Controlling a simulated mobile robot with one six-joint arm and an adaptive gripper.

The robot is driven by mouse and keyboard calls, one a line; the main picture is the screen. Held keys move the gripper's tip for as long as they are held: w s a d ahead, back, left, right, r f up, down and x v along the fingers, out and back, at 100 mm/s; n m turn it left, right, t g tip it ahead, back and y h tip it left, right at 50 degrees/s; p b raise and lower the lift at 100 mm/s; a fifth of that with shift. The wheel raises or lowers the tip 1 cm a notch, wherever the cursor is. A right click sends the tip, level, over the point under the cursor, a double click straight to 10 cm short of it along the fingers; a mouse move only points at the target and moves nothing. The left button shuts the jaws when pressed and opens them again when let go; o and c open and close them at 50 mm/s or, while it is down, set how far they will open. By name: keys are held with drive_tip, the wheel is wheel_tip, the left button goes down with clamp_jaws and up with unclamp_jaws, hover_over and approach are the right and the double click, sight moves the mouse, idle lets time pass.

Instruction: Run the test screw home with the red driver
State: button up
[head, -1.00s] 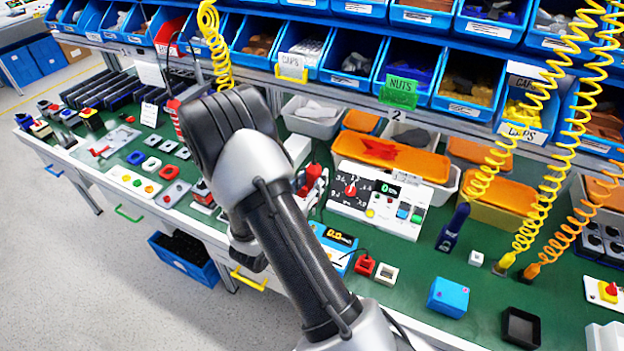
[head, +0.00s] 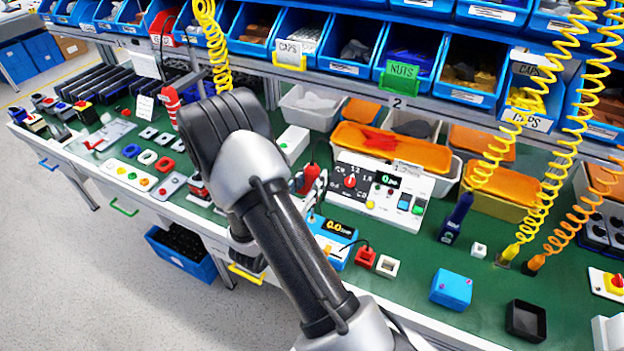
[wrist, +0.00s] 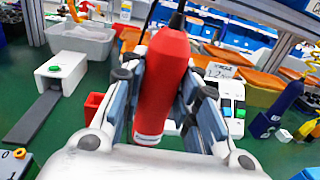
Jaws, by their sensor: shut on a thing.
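The red driver (wrist: 165,85) is upright, slightly tilted, between the fingers of my gripper (wrist: 170,115) in the wrist view. The fingers are shut on its body, and a dark cable leaves its top. A red body (head: 308,178) shows just right of the arm and may be this driver. I cannot make out the test screw in either view.
A white panel with dial and buttons (head: 380,195) stands right of my arm. A blue meter (head: 333,235) is in front of it. Bins line the back. Green bench is clear around a blue box (head: 451,289).

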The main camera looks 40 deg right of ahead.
clamp_jaws()
idle(0.3)
drive_tip(key=shift+s+a+f+b, duration=0.1)
drive_tip(key=shift+f+b, duration=0.7)
drive_tip(key=shift+f, duration=0.15)
idle(2.9)
drive_tip(key=shift+r, duration=0.15)
drive_tip(key=shift+r+p, duration=1.7)
drive_tip(key=shift+r, duration=0.45)
